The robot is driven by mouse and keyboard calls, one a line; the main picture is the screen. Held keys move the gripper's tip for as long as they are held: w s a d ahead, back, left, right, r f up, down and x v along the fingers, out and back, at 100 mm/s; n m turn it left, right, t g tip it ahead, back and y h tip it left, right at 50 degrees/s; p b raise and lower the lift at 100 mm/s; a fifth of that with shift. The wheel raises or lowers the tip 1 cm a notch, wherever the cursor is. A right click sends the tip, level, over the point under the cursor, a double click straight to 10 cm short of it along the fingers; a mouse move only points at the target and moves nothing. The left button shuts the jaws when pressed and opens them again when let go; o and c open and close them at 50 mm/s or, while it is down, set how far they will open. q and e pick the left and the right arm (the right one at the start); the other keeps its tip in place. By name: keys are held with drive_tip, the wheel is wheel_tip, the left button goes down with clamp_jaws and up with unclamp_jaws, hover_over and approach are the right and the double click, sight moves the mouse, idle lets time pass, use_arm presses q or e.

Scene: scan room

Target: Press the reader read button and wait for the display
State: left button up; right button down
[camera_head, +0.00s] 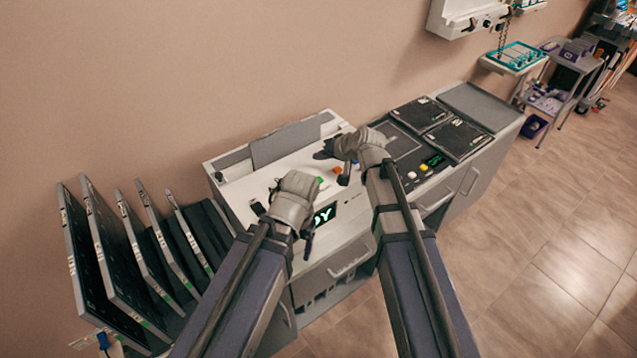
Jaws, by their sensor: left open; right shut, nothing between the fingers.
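The white reader (262,182) stands against the wall in the middle of the head view. I cannot read which is the read button. My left gripper (283,226) is open and empty, over the reader's front left, beside the display. My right gripper (333,162) is shut and empty, close to the orange button; I cannot tell whether it touches.
A rack of upright dark cassettes (92,245) stands at the left. Right of the reader, a cabinet has two flat dark cassettes (457,138), several coloured buttons (412,175) and a small green readout (433,160). A cart (565,82) stands far right. The floor at right is clear.

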sight(320, 182)
use_arm(q)
wheel_tip(320, 182, down, 7)
drive_tip(key=b, duration=0.6)
use_arm(e)
wheel_tip(320, 182, down, 7)
drive_tip(key=shift+r, duration=0.1)
use_arm(q)
drive_tip(key=shift+r, duration=0.1)
idle(1.1)
drive_tip(key=shift+f+b, duration=0.35)
drive_tip(key=shift+f, duration=0.05)
use_arm(e)
drive_tip(key=shift+f, duration=0.45)
use_arm(q)
drive_tip(key=shift+f+b, duration=0.5)
use_arm(e)
drive_tip(key=shift+f, duration=0.5)
use_arm(q)
drive_tip(key=shift+r, duration=0.1)
use_arm(e)
drive_tip(key=shift+r, duration=0.1)
use_arm(q)
drive_tip(key=shift+r+p, duration=0.9)
drive_tip(key=shift+p, duration=0.05)
use_arm(e)
drive_tip(key=shift+r, duration=0.9)
wheel_tip(320, 182, up, 5)
drive_tip(key=p, duration=0.5)
use_arm(q)
wheel_tip(320, 182, up, 5)
